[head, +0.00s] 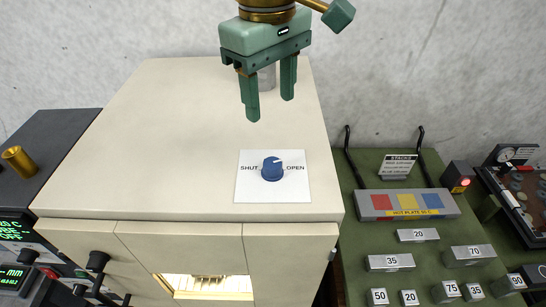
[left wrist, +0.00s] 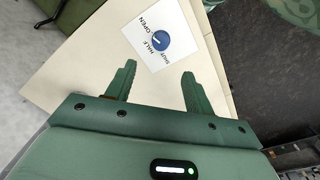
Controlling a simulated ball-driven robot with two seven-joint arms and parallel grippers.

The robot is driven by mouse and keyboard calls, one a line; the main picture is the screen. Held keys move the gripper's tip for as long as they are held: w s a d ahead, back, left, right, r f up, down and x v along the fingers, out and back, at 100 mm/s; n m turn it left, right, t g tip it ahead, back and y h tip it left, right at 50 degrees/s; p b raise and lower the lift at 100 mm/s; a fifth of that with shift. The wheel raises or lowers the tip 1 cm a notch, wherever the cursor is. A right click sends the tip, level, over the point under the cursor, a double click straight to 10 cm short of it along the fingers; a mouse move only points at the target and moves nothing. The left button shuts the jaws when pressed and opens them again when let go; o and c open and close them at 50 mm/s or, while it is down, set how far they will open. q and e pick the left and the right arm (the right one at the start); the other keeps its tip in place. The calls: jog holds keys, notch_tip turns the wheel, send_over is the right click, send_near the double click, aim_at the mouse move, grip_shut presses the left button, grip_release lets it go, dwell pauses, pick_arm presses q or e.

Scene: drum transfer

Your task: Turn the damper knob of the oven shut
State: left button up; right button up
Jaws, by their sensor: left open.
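The blue damper knob (head: 272,169) sits on a white label plate (head: 272,192) on the oven's cream top (head: 190,130). The plate reads SHUT on the left and OPEN on the right; in the left wrist view HALF also shows between them. The knob's pale mark points away from SHUT, towards the side between HALF and OPEN. My left gripper (head: 270,105) is open and empty, above and behind the knob, apart from it. In the left wrist view the knob (left wrist: 160,41) lies beyond the two fingertips (left wrist: 158,69). My right gripper is not in view.
A grey cylinder (head: 266,78) stands behind my left gripper's fingers. Right of the oven, a green table (head: 400,250) holds numbered grey blocks and a plate with coloured squares (head: 408,204). Dark equipment (head: 50,150) stands at the left. The oven top around the knob is clear.

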aim_at(273, 163)
pick_arm(q)
notch_tip(273, 163, down, 13)
jog(key=shift+d+f+p, duration=0.15)
jog(key=shift+p, duration=0.4)
jog(key=c, duration=1)
